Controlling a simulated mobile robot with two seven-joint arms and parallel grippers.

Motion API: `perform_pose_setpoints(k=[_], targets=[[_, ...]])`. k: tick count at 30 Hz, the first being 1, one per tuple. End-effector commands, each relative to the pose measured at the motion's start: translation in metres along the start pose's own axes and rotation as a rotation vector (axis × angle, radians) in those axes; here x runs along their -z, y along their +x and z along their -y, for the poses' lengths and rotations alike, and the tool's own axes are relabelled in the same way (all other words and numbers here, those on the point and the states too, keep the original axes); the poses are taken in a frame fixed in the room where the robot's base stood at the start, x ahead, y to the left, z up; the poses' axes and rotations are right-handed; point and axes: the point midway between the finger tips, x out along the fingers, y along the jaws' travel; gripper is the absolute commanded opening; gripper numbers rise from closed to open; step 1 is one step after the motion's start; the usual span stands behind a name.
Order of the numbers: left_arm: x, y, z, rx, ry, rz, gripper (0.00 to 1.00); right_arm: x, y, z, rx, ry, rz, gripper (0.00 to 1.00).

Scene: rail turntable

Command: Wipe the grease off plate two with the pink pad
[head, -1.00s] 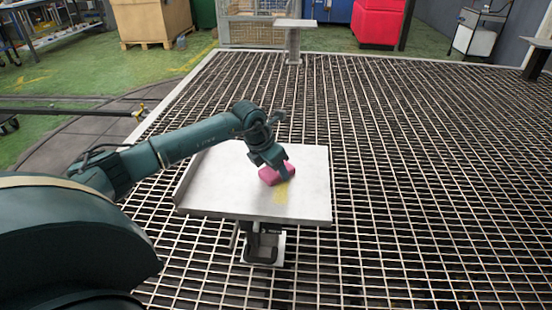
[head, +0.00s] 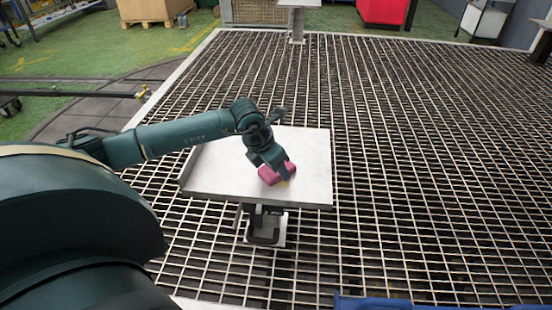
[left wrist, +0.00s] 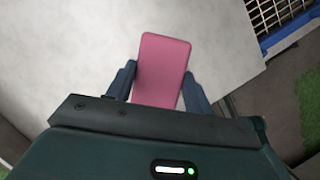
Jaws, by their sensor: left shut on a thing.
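A pale grey square plate (head: 220,172) stands on a short post above a grating. My left gripper (head: 279,172) is shut on the pink pad (head: 267,175) and holds it low over the right front part of the plate; I cannot tell whether the pad touches it. A small yellow grease patch (head: 284,184) shows at the pad's front edge, partly hidden by pad and fingers. In the left wrist view the pad (left wrist: 162,68) sits between the two fingers over the bare plate (left wrist: 65,60), and no grease shows there. My right gripper is in neither view.
Open metal grating (head: 430,170) surrounds the plate's post. A second plate (head: 297,3) on a post stands far behind. A red box (head: 384,10) and a wooden crate (head: 152,10) stand at the back. A blue edge (head: 430,303) shows at the bottom right.

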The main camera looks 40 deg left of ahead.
Motion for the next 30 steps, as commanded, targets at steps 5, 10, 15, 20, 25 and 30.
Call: perform_pose_setpoints(k=[5,10,15,20,25,30], targets=[[0.01,-0.004,0.01,0.001,0.001,-0.003,0.34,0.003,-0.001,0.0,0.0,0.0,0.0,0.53],[0.012,-0.005,0.013,0.001,0.0,-0.001,0.34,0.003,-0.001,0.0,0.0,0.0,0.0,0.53],[0.021,-0.007,0.021,0.0,0.002,-0.002,0.34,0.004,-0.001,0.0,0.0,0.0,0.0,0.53],[0.03,-0.01,0.031,0.001,0.002,-0.002,0.34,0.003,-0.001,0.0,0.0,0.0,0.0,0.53],[0.035,-0.011,0.036,0.0,0.0,-0.002,0.34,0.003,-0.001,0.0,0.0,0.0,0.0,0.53],[0.035,-0.011,0.036,0.001,0.0,-0.003,0.34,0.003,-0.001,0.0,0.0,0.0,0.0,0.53]])
